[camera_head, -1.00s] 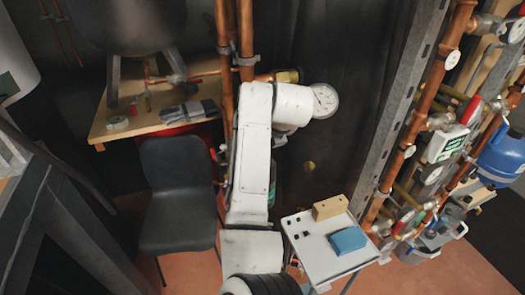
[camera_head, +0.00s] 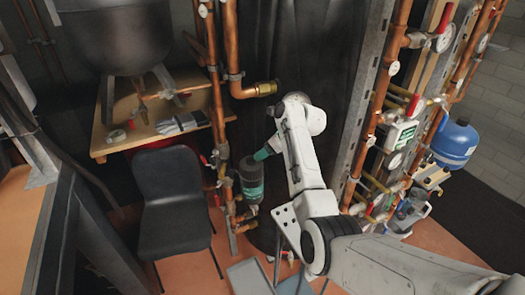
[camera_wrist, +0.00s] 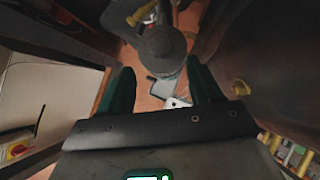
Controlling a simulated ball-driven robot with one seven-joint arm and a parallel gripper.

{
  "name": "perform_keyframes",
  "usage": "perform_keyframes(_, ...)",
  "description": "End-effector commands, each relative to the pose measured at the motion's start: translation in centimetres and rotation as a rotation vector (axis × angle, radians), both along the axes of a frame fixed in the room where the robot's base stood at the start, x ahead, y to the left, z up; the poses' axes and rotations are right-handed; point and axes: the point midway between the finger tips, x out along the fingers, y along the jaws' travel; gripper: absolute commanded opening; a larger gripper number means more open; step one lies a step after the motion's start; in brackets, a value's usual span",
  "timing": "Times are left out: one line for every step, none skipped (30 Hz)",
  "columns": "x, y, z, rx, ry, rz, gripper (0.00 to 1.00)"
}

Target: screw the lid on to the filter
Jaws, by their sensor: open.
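The filter (camera_head: 250,178) is a dark upright cylinder with a teal-green band, on the copper pipework right of the chair in the head view. In the wrist view its dark rounded top (camera_wrist: 163,44) lies ahead, between the lines of the two fingers. My gripper (camera_head: 262,154) has green fingers beside the filter's upper part; in the wrist view (camera_wrist: 161,78) they are spread with nothing between them. I cannot tell whether they touch the filter. I cannot make out a separate lid; the dark top may be the lid or the filter's own body.
A black chair (camera_head: 173,200) stands to the left, near a wooden table (camera_head: 108,142). A grey tray stand (camera_head: 250,275) is partly hidden below my arm. Pipes and valves crowd the right side.

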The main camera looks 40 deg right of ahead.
Motion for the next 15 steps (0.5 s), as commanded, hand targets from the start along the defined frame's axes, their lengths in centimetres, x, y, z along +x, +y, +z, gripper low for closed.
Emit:
perform_keyframes(0.3, 0.1, -0.9, 0.0, 0.0, 0.0, 0.64)
perform_keyframes(0.5, 0.1, -1.2, 0.0, 0.0, 0.0, 0.64)
perform_keyframes(0.9, 0.2, -1.6, 0.0, 0.0, 0.0, 0.64)
perform_keyframes(1.1, 0.3, -1.9, -0.001, 0.0, -0.001, 0.64)
perform_keyframes(1.3, 0.3, -2.3, -0.001, 0.0, -0.001, 0.64)
perform_keyframes(1.5, 0.4, -2.6, -0.001, 0.0, -0.001, 0.64)
perform_keyframes(1.7, 0.4, -2.8, 0.0, 0.0, -0.001, 0.64)
perform_keyframes(1.8, 0.4, -3.0, 0.0, 0.0, -0.001, 0.64)
perform_keyframes(2.1, 0.5, -3.3, -0.001, -0.001, -0.001, 0.64)
perform_keyframes(2.3, 0.5, -3.5, -0.001, -0.001, -0.001, 0.64)
perform_keyframes(2.4, 0.6, -3.7, -0.001, -0.001, -0.001, 0.64)
perform_keyframes(2.6, 0.6, -4.0, -0.001, 0.0, -0.001, 0.64)
perform_keyframes(2.9, 0.7, -4.1, 0.0, 0.0, -0.001, 0.64)
perform_keyframes(3.2, 0.8, -4.3, 0.0, 0.0, -0.001, 0.64)
perform_keyframes(3.5, 0.9, -4.6, 0.0, -0.001, -0.001, 0.64)
